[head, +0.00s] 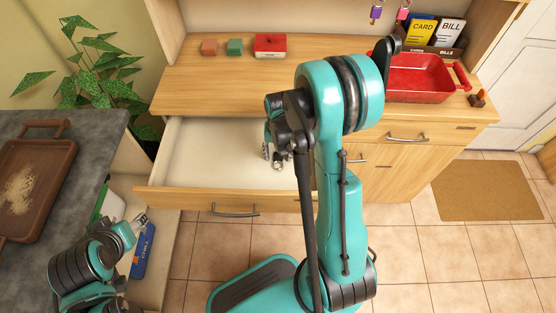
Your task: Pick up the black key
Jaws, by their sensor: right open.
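I cannot make out a black key in the head view. An open wooden drawer (200,150) with a pale inside extends from the cabinet, and the part of it that shows looks empty. My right gripper (277,160) is open and points down over the drawer's right part. My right arm hides the drawer's right end and some of the counter. My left gripper (141,220) is low at the left, beside a blue box (146,252); its jaw opening is unclear.
A red tray (420,80), a red-and-white box (270,46) and small red and green blocks (234,47) stand on the cabinet top (205,90). Purple (376,12) and pink (403,11) tags hang above. A brown tray (35,190) lies on the grey counter at left.

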